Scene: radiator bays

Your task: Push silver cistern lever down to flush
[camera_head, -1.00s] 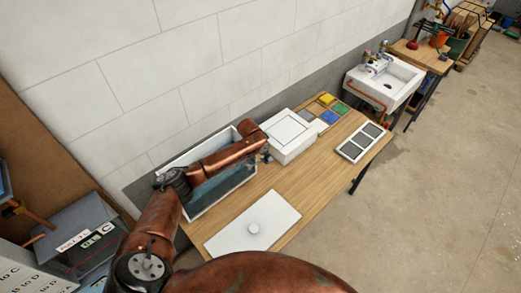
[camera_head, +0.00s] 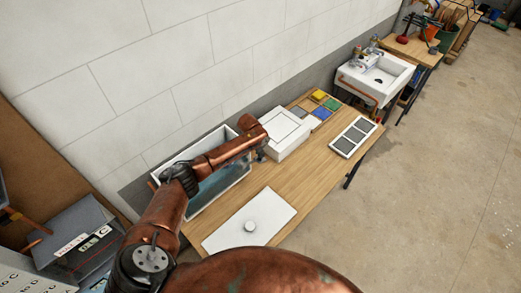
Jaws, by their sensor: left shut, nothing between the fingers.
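A white lidded box (camera_head: 286,133), which looks like the cistern, stands on the wooden bench against the wall. My left arm reaches in from the lower left, over an open white-rimmed tank. My left gripper (camera_head: 260,154) is small and dark, at the near left side of the white box. It is shut with nothing held. I cannot make out the silver lever; the wrist and gripper cover that side of the box. Whether the fingers touch anything there I cannot tell. My right gripper is not in view.
The open tank (camera_head: 240,171) lies under my left forearm. A white sink (camera_head: 392,77) stands farther right.

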